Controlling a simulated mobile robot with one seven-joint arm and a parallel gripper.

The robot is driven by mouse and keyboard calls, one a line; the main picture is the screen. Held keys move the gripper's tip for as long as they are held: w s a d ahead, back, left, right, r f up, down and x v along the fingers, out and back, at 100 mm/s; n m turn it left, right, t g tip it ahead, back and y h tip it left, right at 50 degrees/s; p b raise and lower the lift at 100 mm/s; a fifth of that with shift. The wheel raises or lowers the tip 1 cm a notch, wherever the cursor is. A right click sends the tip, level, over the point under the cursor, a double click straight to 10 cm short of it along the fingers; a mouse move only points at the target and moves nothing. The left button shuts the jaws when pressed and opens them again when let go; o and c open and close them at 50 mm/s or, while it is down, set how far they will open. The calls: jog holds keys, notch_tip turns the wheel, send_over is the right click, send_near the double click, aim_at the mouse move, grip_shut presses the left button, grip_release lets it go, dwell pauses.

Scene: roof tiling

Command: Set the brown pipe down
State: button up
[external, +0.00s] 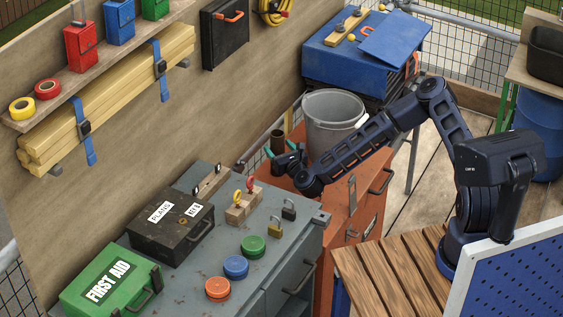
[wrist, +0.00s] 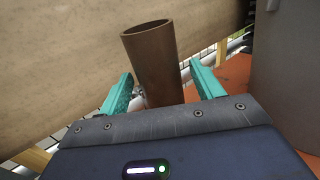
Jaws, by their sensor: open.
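The brown pipe (wrist: 155,65) stands roughly upright between the two teal fingers of my gripper (wrist: 160,92) in the wrist view. Gaps show between the pipe and the fingers, so the gripper is open around it. In the external view the pipe (external: 278,141) stands at the back left of the orange cabinet top, left of the grey bucket. My gripper (external: 285,158) is low beside it there. The pipe's lower end is hidden by the gripper body in the wrist view.
The grey bucket (external: 335,125) stands close to the right of the pipe on the orange cabinet (external: 346,190). A wooden wall (wrist: 60,60) is behind. The grey cabinet at front left carries a black box (external: 172,225), padlocks and coloured discs.

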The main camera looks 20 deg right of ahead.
jog(key=shift+s+d+r, duration=0.1)
jog(key=shift+s+d, duration=0.05)
jog(key=shift+s, duration=0.75)
notch_tip(320, 180, up, 12)
jog(key=s+a+n+g+y, duration=0.25)
jog(key=n+y, duration=0.25)
jog(key=n, duration=0.5)
jog(key=s+d+r+n+g+h, duration=0.3)
jog(key=s+d+r+n+g, duration=0.1)
jog(key=s+d+r+n, duration=0.55)
jog(key=s+d+r+n+g+h, duration=0.35)
jog(key=s+d+r+n, duration=0.25)
jog(key=d+r+n, duration=0.45)
jog(key=s+d+r+n+g+h, duration=0.1)
jog(key=s+d+r, duration=0.4)
jog(key=s+r, duration=0.15)
jog(key=s+d+r+h, duration=0.1)
jog(key=s+d+r, duration=0.45)
jog(key=s, duration=0.25)
jog(key=s+d+r+n+g, duration=0.1)
jog(key=s+d+r, duration=0.1)
jog(key=s, duration=0.7)
jog(key=s+d+r+n+g, duration=0.1)
jog(key=s+d, duration=0.1)
jog(key=s, duration=0.7)
jog(key=shift+d+r+n, duration=0.4)
